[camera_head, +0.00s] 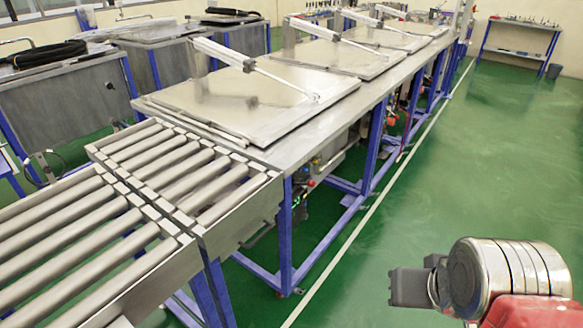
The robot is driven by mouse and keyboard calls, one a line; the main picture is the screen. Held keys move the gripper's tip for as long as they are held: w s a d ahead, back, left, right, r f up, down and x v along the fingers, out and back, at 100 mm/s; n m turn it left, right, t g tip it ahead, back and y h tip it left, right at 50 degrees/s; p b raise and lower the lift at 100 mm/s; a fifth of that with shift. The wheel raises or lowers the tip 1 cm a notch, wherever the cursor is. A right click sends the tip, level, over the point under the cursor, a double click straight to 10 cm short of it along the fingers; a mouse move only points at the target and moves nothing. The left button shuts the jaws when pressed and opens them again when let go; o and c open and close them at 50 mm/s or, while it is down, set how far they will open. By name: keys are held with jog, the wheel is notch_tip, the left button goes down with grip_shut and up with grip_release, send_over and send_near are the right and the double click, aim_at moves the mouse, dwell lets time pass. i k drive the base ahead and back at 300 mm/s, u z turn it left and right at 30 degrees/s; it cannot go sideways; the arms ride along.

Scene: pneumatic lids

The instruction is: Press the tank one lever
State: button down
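The nearest tank is covered by a flat metal lid (240,110), which looks shut. A white pneumatic arm (252,68) lies across this lid. Small fittings with a red part (308,183) sit under the front right edge of the tank bench; they are too small to tell whether one is a lever. Part of my arm with a round silver joint and a dark grey block, seemingly my gripper (408,287), is at the lower right over the green floor. It is well apart from the bench and its fingers cannot be made out.
A roller conveyor (120,215) fills the lower left. More lidded tanks (335,58) run along the blue-legged bench. Grey tanks with black hoses (45,55) stand at the left. A small table (520,42) is at the back right. The green floor (470,150) on the right is clear.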

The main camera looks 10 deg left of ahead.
aim_at(311, 183)
jog(key=u, duration=0.4)
jog(key=i, duration=0.5)
jog(key=u, duration=0.65)
jog(key=i, duration=0.5)
jog(key=u, duration=0.3)
